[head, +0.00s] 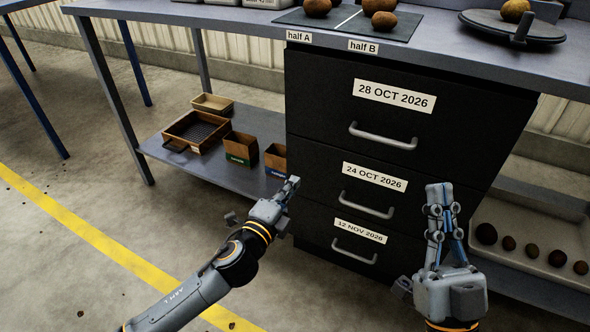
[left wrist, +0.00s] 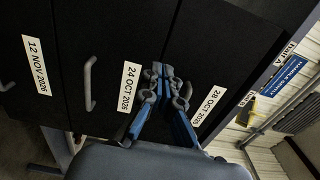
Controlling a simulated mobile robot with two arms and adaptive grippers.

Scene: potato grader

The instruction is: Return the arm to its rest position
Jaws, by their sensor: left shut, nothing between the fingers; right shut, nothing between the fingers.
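My left gripper (head: 291,186) is shut and empty, in front of the lower left part of the black drawer cabinet (head: 303,95). In the left wrist view its closed fingers (left wrist: 160,72) cross in front of the drawer fronts. My right gripper (head: 439,190) is shut and empty, pointing up in front of the cabinet's right side. The cabinet has three closed drawers with metal handles. Labels read 28 OCT 2026 (head: 394,96) on top, 24 OCT 2026 (head: 375,177) in the middle and 12 NOV 2026 (head: 360,231) at the bottom. Neither gripper appears to hold a handle.
The worktop (head: 240,20) carries a dark mat (head: 300,17) with potatoes, and a round dark plate (head: 490,26) with one potato. A lower shelf (head: 210,172) holds trays and small boxes at left. A pale tray (head: 540,215) with several dark potatoes stands at right. Floor at left is mostly clear.

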